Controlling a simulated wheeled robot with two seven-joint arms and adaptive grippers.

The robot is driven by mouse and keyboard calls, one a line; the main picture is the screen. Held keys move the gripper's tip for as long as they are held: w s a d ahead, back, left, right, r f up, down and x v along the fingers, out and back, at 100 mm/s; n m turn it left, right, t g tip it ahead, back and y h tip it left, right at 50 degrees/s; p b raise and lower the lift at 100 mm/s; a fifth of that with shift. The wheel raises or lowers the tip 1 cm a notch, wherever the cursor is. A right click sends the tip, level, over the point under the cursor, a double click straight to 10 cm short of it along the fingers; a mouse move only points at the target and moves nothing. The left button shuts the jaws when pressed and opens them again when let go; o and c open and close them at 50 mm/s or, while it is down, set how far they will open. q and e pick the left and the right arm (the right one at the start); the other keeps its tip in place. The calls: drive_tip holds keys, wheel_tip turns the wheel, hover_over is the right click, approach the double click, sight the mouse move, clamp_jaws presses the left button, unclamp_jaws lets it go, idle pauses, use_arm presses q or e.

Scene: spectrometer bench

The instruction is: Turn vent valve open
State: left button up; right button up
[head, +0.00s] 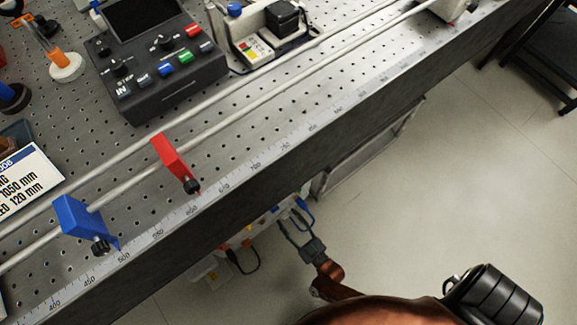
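My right gripper (293,224) is below the bench's front edge, in the lower middle of the head view. Its dark grey fingers look apart, with their tips close to a blue looped part (303,210), which may be the valve handle. I cannot tell whether they touch it. The blue part sits at the right end of a pale unit (255,231) under the bench, partly hidden by the bench edge. The valve's position cannot be read. My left gripper is not in view.
The perforated bench (265,130) carries a rail with a red block (174,163) and a blue block (83,220). A control box (160,65) stands behind. A black cable (243,262) hangs left of my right gripper.

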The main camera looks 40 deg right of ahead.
drive_tip(key=shift+a, duration=0.15)
clamp_jaws()
idle(0.4)
drive_tip(key=m, duration=1.8)
drive_tip(key=shift+s+f, duration=0.15)
idle(0.4)
